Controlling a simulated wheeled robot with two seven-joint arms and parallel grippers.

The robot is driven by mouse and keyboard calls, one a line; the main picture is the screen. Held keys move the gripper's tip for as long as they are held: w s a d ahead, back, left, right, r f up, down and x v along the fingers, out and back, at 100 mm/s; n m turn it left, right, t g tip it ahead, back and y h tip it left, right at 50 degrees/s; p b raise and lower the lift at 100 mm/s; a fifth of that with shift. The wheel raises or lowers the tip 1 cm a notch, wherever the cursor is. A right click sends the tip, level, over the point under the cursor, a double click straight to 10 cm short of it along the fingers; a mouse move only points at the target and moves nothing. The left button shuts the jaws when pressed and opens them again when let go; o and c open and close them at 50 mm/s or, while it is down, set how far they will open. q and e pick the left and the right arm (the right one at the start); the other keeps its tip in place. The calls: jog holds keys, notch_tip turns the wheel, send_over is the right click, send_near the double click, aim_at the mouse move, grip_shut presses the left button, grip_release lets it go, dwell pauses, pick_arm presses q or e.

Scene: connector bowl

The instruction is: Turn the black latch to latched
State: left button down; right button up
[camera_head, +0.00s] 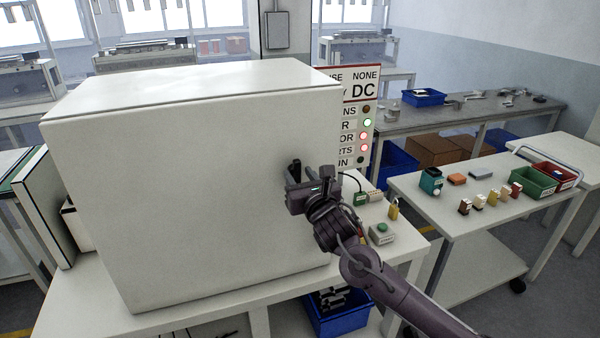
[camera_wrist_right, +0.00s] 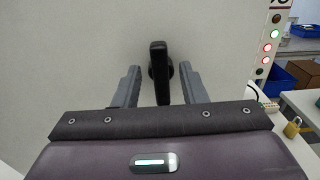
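The black latch (camera_wrist_right: 159,72) is on the front face of a large white cabinet (camera_head: 180,190), near its right edge. In the right wrist view its handle stands nearly upright on a round black base. In the head view the latch (camera_head: 295,168) is partly hidden by my right gripper (camera_head: 296,180). My right gripper (camera_wrist_right: 160,86) is open, with one grey finger on each side of the latch handle. Gaps show between the handle and both fingers at this angle. My left gripper is not in view.
A sign panel with indicator lights (camera_head: 365,125) stands right of the cabinet. A green-button box (camera_head: 381,234) and a yellow padlock (camera_head: 394,209) are on the table beside it. A cart (camera_head: 440,212) at the right holds small blocks, a green bin (camera_head: 532,181) and a red bin (camera_head: 555,174).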

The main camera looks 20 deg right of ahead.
jog(key=shift+w+f, duration=0.1)
grip_shut()
dwell(0.4)
jog(key=m, duration=0.2)
jog(key=m+b, duration=0.1)
jog(key=m, duration=0.1)
jog(key=shift+d+f+m+b, duration=0.1)
jog(key=shift+d+m+b, duration=0.1)
jog(key=shift+m+b, duration=0.1)
jog(key=m+b, duration=0.1)
jog(key=m, duration=0.3)
jog(key=shift+d+m, duration=0.1)
jog(key=shift+m, duration=0.2)
jog(key=shift+d+f+m+b, duration=0.1)
jog(key=shift+f+m+b, duration=0.1)
jog(key=shift+m, duration=2)
jog(key=shift+d+f+m+b, duration=0.1)
jog(key=shift+m+b, duration=0.05)
jog(key=shift+m, duration=2.05)
jog(key=shift+a, duration=0.1)
